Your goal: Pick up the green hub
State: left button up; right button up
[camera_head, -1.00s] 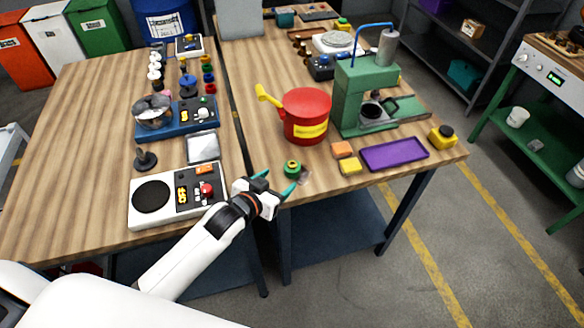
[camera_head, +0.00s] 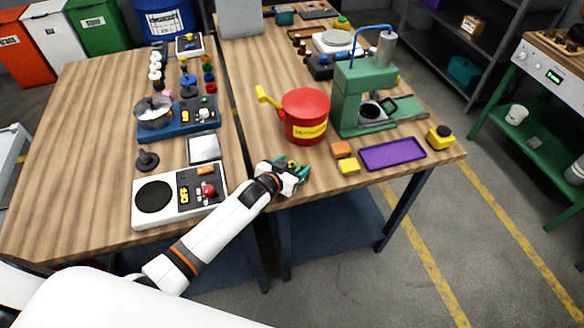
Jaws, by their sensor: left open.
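The green hub (camera_head: 292,165) sits on the wooden table near its front edge, left of the orange and yellow blocks. It is small and now mostly hidden by my left gripper. My left gripper (camera_head: 293,167) has teal fingers and reaches in from the lower left. Its open fingers are around the hub, one on each side. I cannot tell whether they touch it. My right gripper is not in view.
A red can (camera_head: 305,117) with a yellow handle stands just behind the hub. An orange block (camera_head: 341,149), a yellow block (camera_head: 349,166) and a purple tray (camera_head: 392,154) lie to the right. A white panel (camera_head: 154,213) with a black disc is at left. A green press (camera_head: 362,98) stands behind.

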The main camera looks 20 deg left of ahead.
pick_arm(q)
jog(key=c, duration=1.2)
jog(key=shift+r, duration=0.15)
